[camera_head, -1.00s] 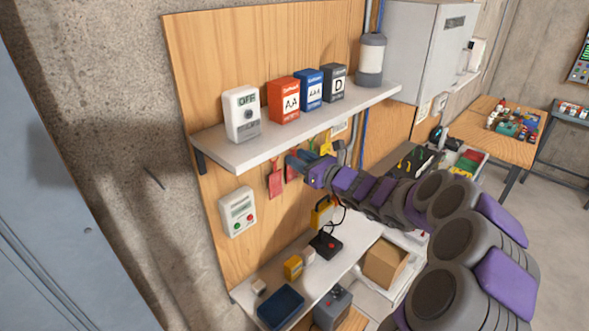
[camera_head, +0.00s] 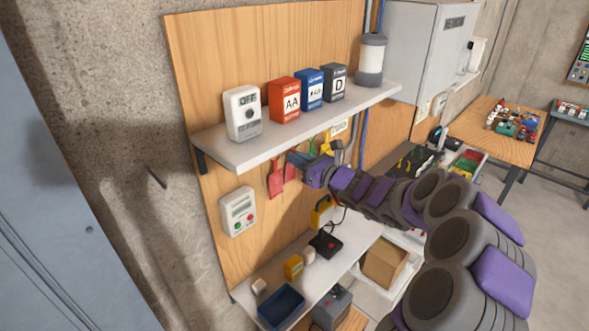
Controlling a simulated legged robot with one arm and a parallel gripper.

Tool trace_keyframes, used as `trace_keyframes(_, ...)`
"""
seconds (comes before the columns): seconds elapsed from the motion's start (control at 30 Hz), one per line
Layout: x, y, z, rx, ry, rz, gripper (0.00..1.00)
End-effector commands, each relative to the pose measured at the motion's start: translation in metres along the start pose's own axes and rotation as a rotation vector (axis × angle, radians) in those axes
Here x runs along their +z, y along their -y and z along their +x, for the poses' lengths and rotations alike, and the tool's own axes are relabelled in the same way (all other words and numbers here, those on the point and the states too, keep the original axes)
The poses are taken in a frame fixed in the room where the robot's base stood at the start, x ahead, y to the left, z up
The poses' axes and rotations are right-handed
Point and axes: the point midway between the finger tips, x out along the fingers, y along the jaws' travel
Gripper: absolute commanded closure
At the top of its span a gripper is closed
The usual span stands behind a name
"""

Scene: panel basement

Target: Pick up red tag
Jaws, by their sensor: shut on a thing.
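Two red tags hang side by side under the upper shelf, against the wooden panel. The left red tag (camera_head: 275,179) hangs clear of my gripper. The second red tag (camera_head: 290,171) is just right of it, right below my fingertips. My gripper (camera_head: 296,158) reaches in from the right under the shelf and is shut on the top of this second tag. The fingers partly hide the tag's upper end and whatever it hangs from.
Green and yellow tags (camera_head: 326,144) hang just behind my gripper. The shelf (camera_head: 225,148) above carries a white OFF box (camera_head: 242,113), several battery boxes and a grey canister (camera_head: 371,60). A white box with buttons (camera_head: 238,211) is on the panel at left.

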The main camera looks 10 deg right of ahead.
Motion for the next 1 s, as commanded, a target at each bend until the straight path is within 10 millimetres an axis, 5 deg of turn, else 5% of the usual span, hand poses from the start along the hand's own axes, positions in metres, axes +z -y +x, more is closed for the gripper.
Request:
trace_keyframes(0.37, 0.015, 0.000, 0.000, -0.001, 0.001, -0.003, 1.00)
trace_keyframes(1.0, 0.015, 0.002, -0.140, -0.005, 0.002, 0.001, 1.00)
